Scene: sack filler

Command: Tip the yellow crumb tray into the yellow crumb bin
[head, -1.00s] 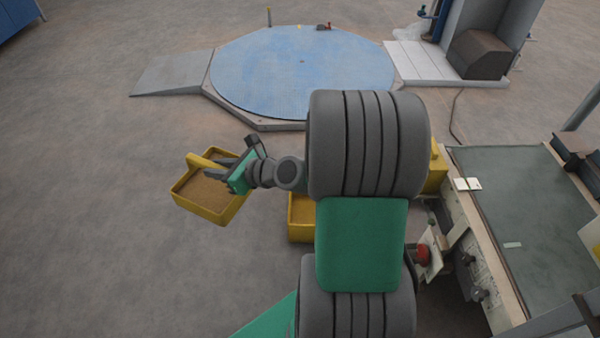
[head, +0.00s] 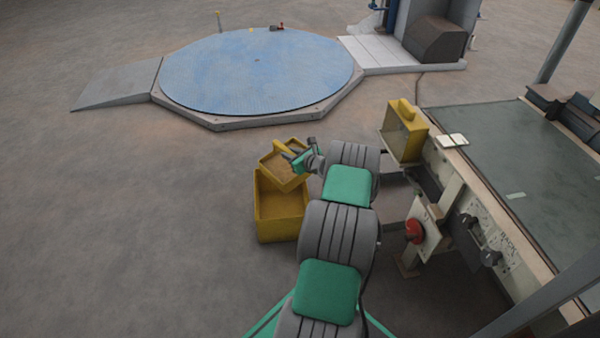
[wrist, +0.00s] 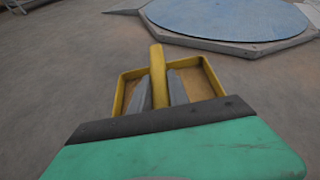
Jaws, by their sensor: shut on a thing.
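The yellow crumb tray (head: 277,175) is in my gripper (head: 296,160), which is shut on its yellow handle. The tray holds brown crumbs and looks tilted in the head view, above the far end of the yellow crumb bin (head: 281,229). The bin stands on the floor, open at the top, and the tray hides part of it. In the wrist view the tray (wrist: 214,84) lies beyond the two grey fingers, with its handle (wrist: 158,75) between them; the bin is not visible there.
A bench (head: 505,160) with a green top stands at the right, with a red button (head: 414,231) on its near side. A yellow box (head: 405,135) is mounted by its corner. A blue octagonal platform (head: 255,75) lies behind. Floor at left is clear.

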